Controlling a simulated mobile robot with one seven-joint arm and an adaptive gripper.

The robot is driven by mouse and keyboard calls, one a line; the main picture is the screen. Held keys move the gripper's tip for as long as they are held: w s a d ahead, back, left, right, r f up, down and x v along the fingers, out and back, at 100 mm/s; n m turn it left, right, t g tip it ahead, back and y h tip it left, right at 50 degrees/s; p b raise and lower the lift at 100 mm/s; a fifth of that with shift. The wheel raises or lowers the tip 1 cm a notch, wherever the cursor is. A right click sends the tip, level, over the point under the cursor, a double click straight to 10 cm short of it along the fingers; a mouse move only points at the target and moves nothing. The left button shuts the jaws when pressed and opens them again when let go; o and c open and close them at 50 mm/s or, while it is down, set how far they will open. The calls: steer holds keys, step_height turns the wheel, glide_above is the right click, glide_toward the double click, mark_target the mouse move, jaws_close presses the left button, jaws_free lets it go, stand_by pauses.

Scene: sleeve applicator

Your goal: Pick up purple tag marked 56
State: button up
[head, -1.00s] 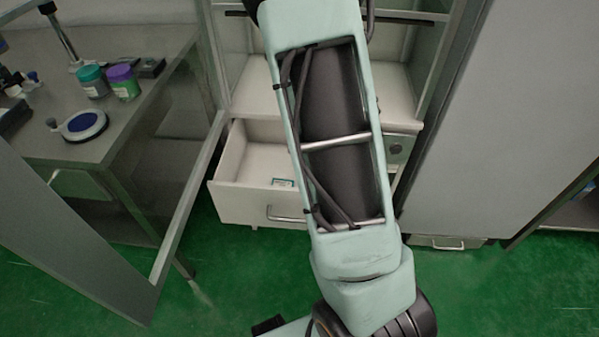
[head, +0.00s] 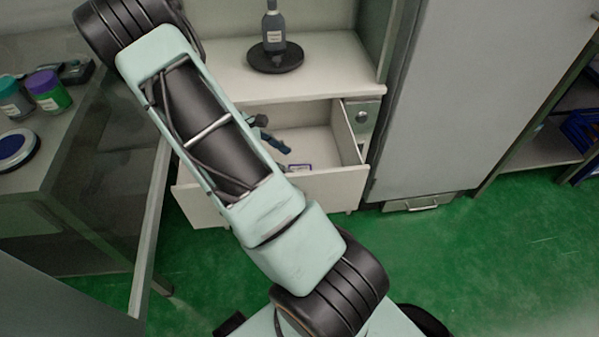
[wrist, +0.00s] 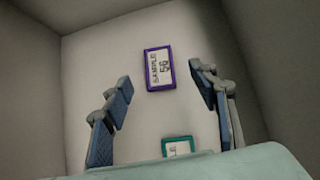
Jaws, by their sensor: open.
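The purple tag (wrist: 160,69) lies flat on the drawer floor in the wrist view, its white face reading "SAMPLE 56". It also shows in the head view (head: 299,169) near the drawer's front. My gripper (wrist: 161,88) is open and empty, with its blue-padded fingers on either side of the view and the purple tag between and beyond them. In the head view my gripper (head: 275,135) reaches down into the open drawer, partly hidden by my arm. A teal-edged tag (wrist: 178,147) lies nearer, partly hidden by my gripper's body.
The open drawer's front panel (head: 335,190) and side walls enclose the tags. A bottle (head: 273,28) stands on a dark round base (head: 275,58) on the shelf above. A table with jars (head: 48,90) and a glass panel stand left.

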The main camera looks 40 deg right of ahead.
mark_target(300, 170)
steer(key=x, duration=0.1)
steer(key=b+x, duration=0.1)
steer(key=x, duration=0.1)
steer(key=b+x, duration=0.1)
steer(key=shift+w+f, duration=0.2)
steer(key=shift+f, duration=0.15)
steer(key=shift+s+d+f, duration=0.15)
steer(key=shift+d+f, duration=0.05)
steer(key=shift+d, duration=0.05)
steer(key=shift+c, duration=0.5)
steer(key=c, duration=1.1)
